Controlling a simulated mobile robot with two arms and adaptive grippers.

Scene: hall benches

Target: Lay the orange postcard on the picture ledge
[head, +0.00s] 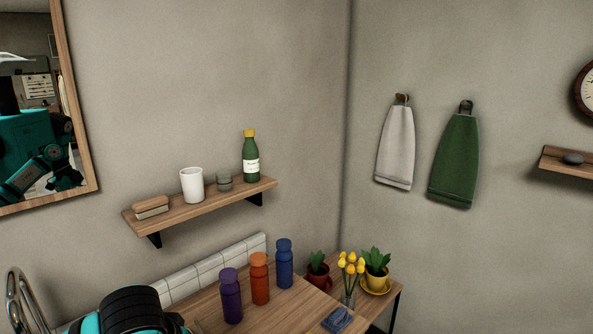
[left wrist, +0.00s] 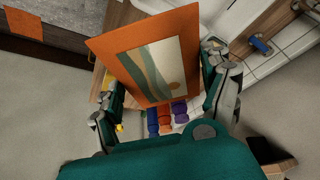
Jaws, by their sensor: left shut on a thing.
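The orange postcard (left wrist: 112,55) is in the left wrist view, with a picture of green and cream bands and an orange sun on its face. My left gripper (left wrist: 162,88) is shut on it, with a finger at either side, and the card stands tilted up from the jaws. In the head view the card and left fingertips are hidden or out of frame. A wooden wall ledge (head: 553,166) with a dark stone is at the right edge. A wooden shelf (head: 215,205) is on the left wall; I cannot tell which is the picture ledge. My right gripper is not in view.
The shelf holds a brush (head: 151,207), white cup (head: 192,185), small jar (head: 224,182) and green bottle (head: 250,158). Below, purple (head: 231,297), orange (head: 260,280) and blue (head: 284,265) bottles stand on a wooden bench (head: 210,305). Potted plants and yellow flowers (head: 351,263) stand near the corner.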

